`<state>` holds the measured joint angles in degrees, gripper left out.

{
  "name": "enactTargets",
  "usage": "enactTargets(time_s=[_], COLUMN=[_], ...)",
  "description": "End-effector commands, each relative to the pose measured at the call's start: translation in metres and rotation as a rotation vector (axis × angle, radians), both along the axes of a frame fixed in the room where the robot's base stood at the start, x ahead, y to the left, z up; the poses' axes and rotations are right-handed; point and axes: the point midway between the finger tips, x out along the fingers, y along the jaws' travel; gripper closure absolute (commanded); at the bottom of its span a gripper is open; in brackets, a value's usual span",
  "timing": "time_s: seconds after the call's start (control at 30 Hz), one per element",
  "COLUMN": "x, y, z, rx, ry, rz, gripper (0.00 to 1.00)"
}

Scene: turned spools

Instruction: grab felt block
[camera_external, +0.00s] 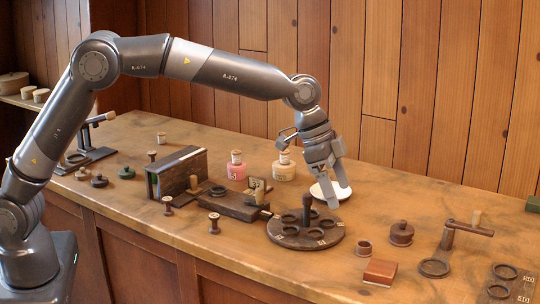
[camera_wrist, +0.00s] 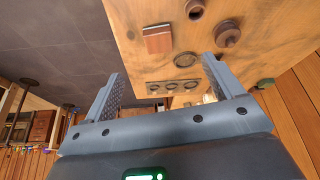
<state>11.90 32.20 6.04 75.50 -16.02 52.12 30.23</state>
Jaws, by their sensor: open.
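The felt block, a small reddish-brown block with a pale lower edge (camera_external: 380,272), lies on the bench near its front edge at the right. In the wrist view the felt block (camera_wrist: 158,39) shows beyond my fingertips, roughly between their lines. My gripper (camera_external: 338,196) is open and empty, above the bench behind the round dark tray. It is up and to the left of the block, well apart from it. Both fingers of my gripper (camera_wrist: 161,70) show spread in the wrist view.
The round dark tray (camera_external: 283,236) with rings and a central post stands left of the block. A small brown cup (camera_external: 363,248) and a lidded brown pot (camera_external: 401,234) stand behind the block. A stand with an arm and ring (camera_external: 447,245) is to its right. Bare bench lies around the block.

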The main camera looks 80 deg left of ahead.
Motion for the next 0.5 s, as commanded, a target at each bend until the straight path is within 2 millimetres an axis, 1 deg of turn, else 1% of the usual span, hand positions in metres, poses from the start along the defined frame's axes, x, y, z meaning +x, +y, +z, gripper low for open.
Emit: enactTargets(time_s=[0.03, 0.1, 0.2, 0.3, 0.5], x=[0.013, 0.026, 0.04, 0.048, 0.055], y=[-0.008, -0.017, -0.027, -0.032, -0.038], z=[-0.016, -0.032, -0.051, -0.063, -0.077], rx=[0.004, 0.009, 0.013, 0.016, 0.018], ry=[0.004, 0.005, 0.004, 0.003, 0.004], rz=[-0.019, -0.043, -0.069, -0.087, -0.097], gripper=[0.15, 0.15, 0.15, 0.15, 0.15])
